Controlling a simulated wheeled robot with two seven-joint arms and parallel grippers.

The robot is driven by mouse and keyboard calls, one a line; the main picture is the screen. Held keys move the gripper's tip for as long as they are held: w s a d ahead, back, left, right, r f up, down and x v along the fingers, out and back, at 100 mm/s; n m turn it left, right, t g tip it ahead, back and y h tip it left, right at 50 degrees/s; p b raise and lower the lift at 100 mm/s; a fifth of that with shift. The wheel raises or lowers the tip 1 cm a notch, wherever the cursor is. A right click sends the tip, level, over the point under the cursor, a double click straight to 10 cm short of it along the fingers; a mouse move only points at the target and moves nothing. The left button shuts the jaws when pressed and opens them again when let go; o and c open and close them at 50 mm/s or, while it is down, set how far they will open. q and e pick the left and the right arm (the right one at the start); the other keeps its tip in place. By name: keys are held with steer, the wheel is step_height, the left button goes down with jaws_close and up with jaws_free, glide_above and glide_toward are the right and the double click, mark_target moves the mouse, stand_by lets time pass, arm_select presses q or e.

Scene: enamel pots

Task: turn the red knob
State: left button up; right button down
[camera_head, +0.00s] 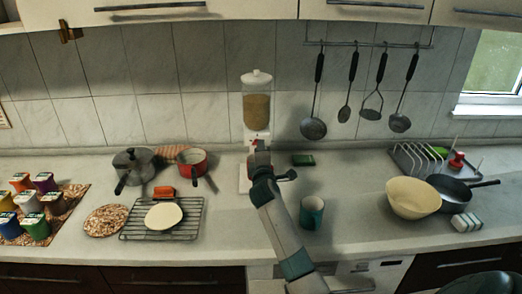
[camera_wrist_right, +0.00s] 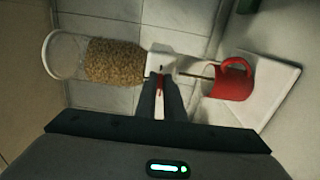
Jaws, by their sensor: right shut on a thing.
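The dispenser (camera_head: 256,108), a clear jar of grain on a white stand, is against the tiled wall near the middle of the head view. It also shows in the wrist view, with its jar (camera_wrist_right: 112,62) lying sideways in the picture. My right gripper (camera_head: 260,148) is at the front of the dispenser, below the jar. In the wrist view my right gripper (camera_wrist_right: 160,80) is shut on the red knob (camera_wrist_right: 160,86), of which only a thin strip shows between the fingers. My left gripper is in neither view.
A teal mug (camera_head: 312,212) stands right of my forearm. A cooling rack (camera_head: 190,231) and pots (camera_head: 133,166) are to the left.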

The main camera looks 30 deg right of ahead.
steer(key=shift+f, duration=0.1)
steer(key=c, duration=1.9)
jaws_free()
steer(key=shift+o, duration=0.2)
steer(key=shift+s, duration=0.15)
steer(key=b+v, duration=0.3)
steer(key=v, duration=1.4)
steer(key=shift+b, duration=0.4)
steer(key=shift+s, duration=0.2)
